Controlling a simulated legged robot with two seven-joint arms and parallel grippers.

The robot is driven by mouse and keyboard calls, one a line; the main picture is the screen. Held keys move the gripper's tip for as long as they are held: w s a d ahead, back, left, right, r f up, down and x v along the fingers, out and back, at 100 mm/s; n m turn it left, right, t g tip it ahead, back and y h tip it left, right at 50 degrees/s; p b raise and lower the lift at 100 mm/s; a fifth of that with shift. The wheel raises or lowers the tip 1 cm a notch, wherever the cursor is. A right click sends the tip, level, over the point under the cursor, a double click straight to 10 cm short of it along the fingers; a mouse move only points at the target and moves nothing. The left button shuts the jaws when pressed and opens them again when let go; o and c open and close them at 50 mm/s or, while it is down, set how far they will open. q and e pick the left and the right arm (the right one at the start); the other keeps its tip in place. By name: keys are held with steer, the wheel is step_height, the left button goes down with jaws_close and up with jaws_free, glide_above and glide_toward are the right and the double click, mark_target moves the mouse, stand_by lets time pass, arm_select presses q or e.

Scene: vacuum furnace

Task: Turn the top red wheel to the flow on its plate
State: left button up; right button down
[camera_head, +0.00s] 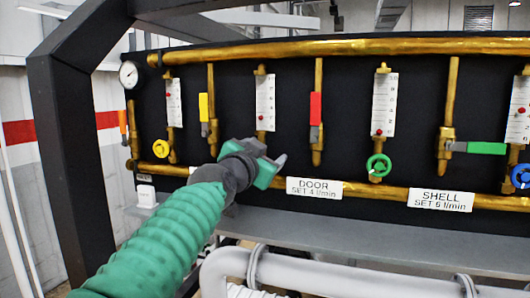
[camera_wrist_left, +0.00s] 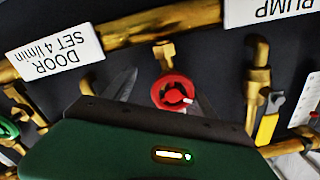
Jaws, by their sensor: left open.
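The red wheel (camera_wrist_left: 172,92) shows in the left wrist view, which is upside down, with a small white mark on its rim. My left gripper (camera_wrist_left: 165,98) is open, with one dark finger on each side of the wheel; I cannot tell whether they touch it. In the head view my left gripper (camera_head: 268,162) is at the panel and hides the wheel. Above it stands a white flow gauge (camera_head: 265,95) with a red float low on its scale. The plate (camera_head: 314,187) to the right reads "DOOR SET 4 l/min". My right gripper is not in view.
A red-handled valve (camera_head: 315,108) hangs right of my left gripper and a yellow-handled valve (camera_head: 204,107) left of it. A yellow wheel (camera_head: 160,148), a green wheel (camera_head: 378,165) and a blue wheel (camera_head: 520,176) share the panel. A thick white pipe (camera_head: 350,272) runs below.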

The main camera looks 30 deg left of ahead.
arm_select(q)
steer(key=shift+c, duration=0.5)
steer(key=shift+a+f, duration=0.1)
steer(key=shift+a, duration=0.15)
steer(key=shift+c, duration=1.2)
steer(key=shift+s+a, duration=0.15)
steer(key=shift+a, duration=0.45)
steer(key=c, duration=0.5)
steer(key=shift+c, duration=1.1)
steer(key=shift+d, duration=0.25)
steer(key=c, duration=0.3)
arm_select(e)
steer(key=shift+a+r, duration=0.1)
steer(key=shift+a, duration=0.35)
arm_select(q)
steer(key=shift+a, duration=0.15)
